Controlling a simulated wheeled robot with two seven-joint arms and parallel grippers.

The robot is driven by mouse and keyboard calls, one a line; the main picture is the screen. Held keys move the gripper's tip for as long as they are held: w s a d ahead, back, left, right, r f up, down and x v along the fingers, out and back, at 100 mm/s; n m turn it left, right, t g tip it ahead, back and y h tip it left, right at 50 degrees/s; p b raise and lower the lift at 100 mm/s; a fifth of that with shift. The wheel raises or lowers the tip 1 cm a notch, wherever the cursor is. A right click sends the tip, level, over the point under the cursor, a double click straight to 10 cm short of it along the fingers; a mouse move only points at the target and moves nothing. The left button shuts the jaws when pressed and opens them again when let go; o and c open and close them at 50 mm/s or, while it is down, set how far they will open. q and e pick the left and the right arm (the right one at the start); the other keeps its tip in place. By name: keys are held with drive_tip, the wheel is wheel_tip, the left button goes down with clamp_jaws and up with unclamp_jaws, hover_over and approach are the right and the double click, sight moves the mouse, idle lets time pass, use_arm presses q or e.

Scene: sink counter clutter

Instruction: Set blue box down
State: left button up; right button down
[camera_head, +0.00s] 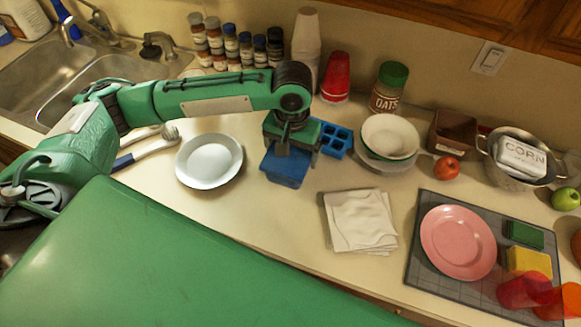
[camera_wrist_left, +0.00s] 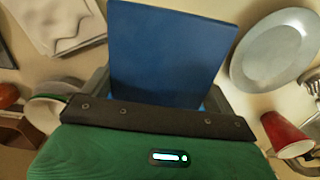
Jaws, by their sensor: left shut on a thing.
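The blue box (camera_head: 284,168) is in my left gripper (camera_head: 290,146), over the counter between the white plate and the folded cloths. In the left wrist view the blue box (camera_wrist_left: 168,52) fills the space between the dark fingers of the left gripper (camera_wrist_left: 160,95). The gripper is shut on it. The box hangs below the gripper in the head view. I cannot tell whether its underside touches the counter (camera_head: 245,215). My right gripper is not in view.
A white plate (camera_head: 209,161) lies left of the box, and folded cloths (camera_head: 360,220) lie to its right. A blue ice tray (camera_head: 335,139) is close behind it on the right, near stacked bowls (camera_head: 390,136). Counter in front of the box is clear.

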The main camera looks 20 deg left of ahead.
use_arm(q)
wheel_tip(320, 180, down, 9)
drive_tip(key=shift+r+p, duration=0.1)
drive_tip(key=shift+p, duration=0.55)
drive_tip(key=o, duration=0.7)
